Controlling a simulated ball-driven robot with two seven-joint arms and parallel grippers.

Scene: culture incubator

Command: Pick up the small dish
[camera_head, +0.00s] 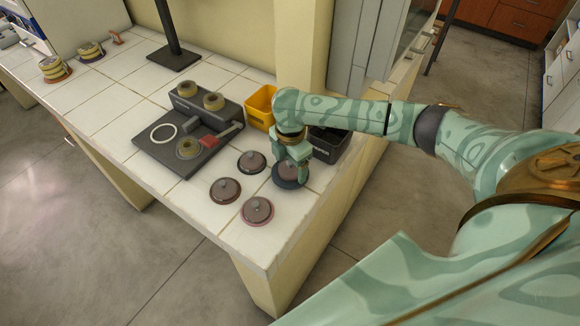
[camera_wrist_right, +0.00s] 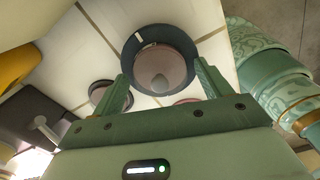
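A round lidded dish with a brownish-pink top, dark rim and small knob (camera_head: 289,183) sits on the white tiled bench near its right edge. My right gripper (camera_head: 291,171) points down over it. In the right wrist view the open fingers (camera_wrist_right: 161,77) stand apart at either side of this dish (camera_wrist_right: 160,49), with its knob between them. I cannot tell whether the fingers touch it. Three similar dishes lie to its left: one at the back (camera_head: 252,161), one at the left (camera_head: 225,189) and one in front (camera_head: 257,210). My left gripper is out of view.
A yellow bin (camera_head: 261,106) and a black box (camera_head: 329,147) stand behind the gripper. A dark device (camera_head: 170,150) with ring-like parts and a red piece is at the left. The bench's front edge is close to the dishes.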

